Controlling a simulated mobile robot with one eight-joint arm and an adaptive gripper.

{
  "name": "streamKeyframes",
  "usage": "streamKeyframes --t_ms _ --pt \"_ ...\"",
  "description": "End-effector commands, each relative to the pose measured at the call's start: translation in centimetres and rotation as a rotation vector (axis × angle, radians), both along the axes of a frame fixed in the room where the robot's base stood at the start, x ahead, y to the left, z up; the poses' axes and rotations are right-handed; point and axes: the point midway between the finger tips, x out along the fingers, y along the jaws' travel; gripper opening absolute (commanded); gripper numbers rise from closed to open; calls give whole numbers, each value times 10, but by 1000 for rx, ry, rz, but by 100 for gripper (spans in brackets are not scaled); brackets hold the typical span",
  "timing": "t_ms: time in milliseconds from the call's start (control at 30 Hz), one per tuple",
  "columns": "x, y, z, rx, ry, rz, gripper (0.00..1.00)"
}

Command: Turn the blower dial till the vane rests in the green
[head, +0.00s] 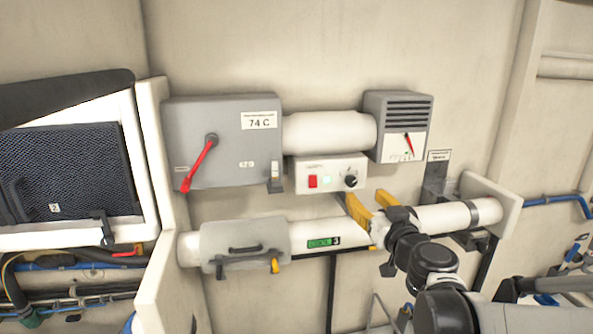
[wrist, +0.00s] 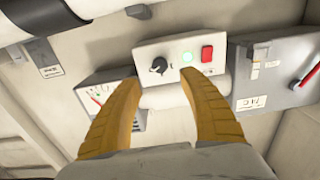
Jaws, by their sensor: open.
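The black blower dial (head: 351,181) is on the right of a white control panel (head: 338,162), with a lit green lamp (head: 327,180) and a red switch (head: 313,181) to its left. The dial also shows in the wrist view (wrist: 158,66). A grey vented box (head: 398,104) above right carries a white gauge face with a thin red vane (head: 408,143). Some green shows on the gauge, but the vane's exact place against it is too small to tell. My gripper (wrist: 160,78) is open and empty, its yellow fingers spread either side of the dial's line, apparently short of it.
A grey box (head: 225,120) with a red lever (head: 200,165) and a 74 C label is left of the panel. A white pipe (head: 350,233) with a grey clamp cover (head: 245,245) runs below. A white duct (head: 330,131) joins the boxes above.

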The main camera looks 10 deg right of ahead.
Motion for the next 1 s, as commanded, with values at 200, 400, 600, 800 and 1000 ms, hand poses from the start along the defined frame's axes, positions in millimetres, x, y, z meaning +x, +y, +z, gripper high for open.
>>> streamKeyframes --t_ms 200,400,600,800,1000 --pt "44 1 0 0 -1 1 50" --pt "78 0 0 0 -1 -1 50" --pt "94 0 0 0 -1 -1 50" --pt "96 0 0 0 -1 -2 50" --pt "96 0 0 0 -1 -2 14"
